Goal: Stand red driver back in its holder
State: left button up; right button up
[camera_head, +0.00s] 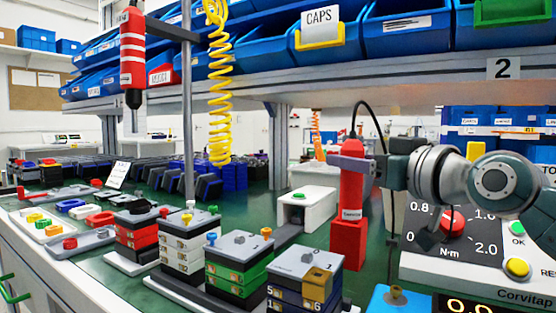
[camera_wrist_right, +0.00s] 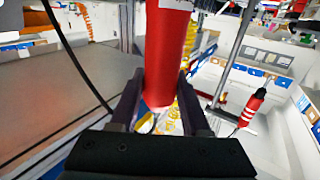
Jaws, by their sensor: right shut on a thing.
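The red driver (camera_head: 351,197) is upright right of centre in the head view, with a black cable at its top. My right gripper (camera_head: 354,163) is shut around its upper body. In the right wrist view the driver (camera_wrist_right: 168,55) sits between the two dark fingers (camera_wrist_right: 160,105). A square red block (camera_head: 348,246), which looks like the holder, is directly below the driver. The driver's lower end meets the block in the picture. I cannot tell whether it is inside or just above it. My left gripper is not in view.
A control panel with a red knob (camera_head: 452,223) stands close on the right. A white box with a green button (camera_head: 305,209) and stacked terminal blocks (camera_head: 239,262) stand on the left. Another red tool (camera_head: 132,55) hangs at the left. Blue bins (camera_head: 406,32) line the shelf above.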

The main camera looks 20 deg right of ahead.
jog(key=o, duration=0.8)
jog(key=shift+c, duration=0.2)
jog(key=shift+f, duration=0.15)
jog(key=shift+s+d, duration=0.1)
jog(key=shift+s, duration=0.2)
jog(key=s+d+p, duration=0.1)
jog(key=s+p, duration=0.1)
jog(key=s, duration=0.7)
jog(key=shift+d, duration=0.3)
